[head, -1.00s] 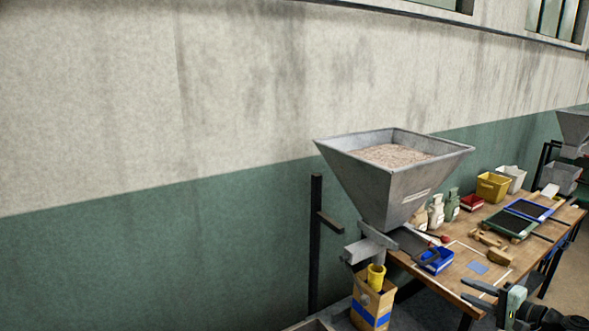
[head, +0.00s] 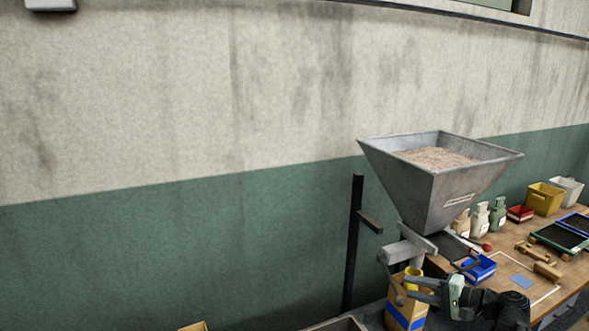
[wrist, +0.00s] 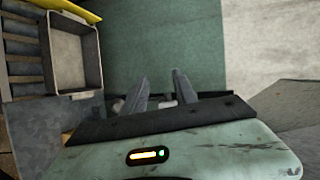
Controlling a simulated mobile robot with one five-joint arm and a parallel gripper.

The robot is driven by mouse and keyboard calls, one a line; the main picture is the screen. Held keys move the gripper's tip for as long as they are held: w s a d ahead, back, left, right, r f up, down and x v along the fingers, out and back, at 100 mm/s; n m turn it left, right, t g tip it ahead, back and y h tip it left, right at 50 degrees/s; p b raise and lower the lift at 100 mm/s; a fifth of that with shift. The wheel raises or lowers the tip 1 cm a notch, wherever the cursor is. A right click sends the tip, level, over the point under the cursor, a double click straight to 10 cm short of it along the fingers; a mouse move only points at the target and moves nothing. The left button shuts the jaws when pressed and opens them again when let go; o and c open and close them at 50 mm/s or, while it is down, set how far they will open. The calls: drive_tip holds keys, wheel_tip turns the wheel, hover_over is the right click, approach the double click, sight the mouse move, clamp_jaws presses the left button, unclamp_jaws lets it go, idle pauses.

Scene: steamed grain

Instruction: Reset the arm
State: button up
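My gripper (head: 408,287) is low at the right in the head view, with its fingers pointing left in front of a cardboard box. The arm behind it extends to the lower right. In the wrist view, the two dark fingers (wrist: 160,82) stand apart with a gap between them. The gripper is open and nothing shows between the fingers.
The wooden workbench (head: 560,285) holds bins, jars and tools. A grey tray (wrist: 76,60) shows in the wrist view. The green-and-cream wall (head: 180,250) is bare.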

drive_tip(key=a+f+n+g+h, duration=0.1)
drive_tip(key=a+f+n+g, duration=0.3)
drive_tip(key=a, duration=0.9)
drive_tip(key=a+f+n+g, duration=0.2)
drive_tip(key=a+f+g, duration=0.3)
drive_tip(key=a, duration=0.8)
drive_tip(key=s+a+f+n+g+h, duration=0.1)
drive_tip(key=s+a+f+n+h, duration=0.2)
drive_tip(key=a+f, duration=0.2)
drive_tip(key=s+d+f+h, duration=0.2)
drive_tip(key=d+f+h, duration=0.1)
drive_tip(key=d+h, duration=0.3)
drive_tip(key=d, duration=0.2)
drive_tip(key=shift+s+d+g, duration=0.25)
drive_tip(key=shift+d+g, duration=0.15)
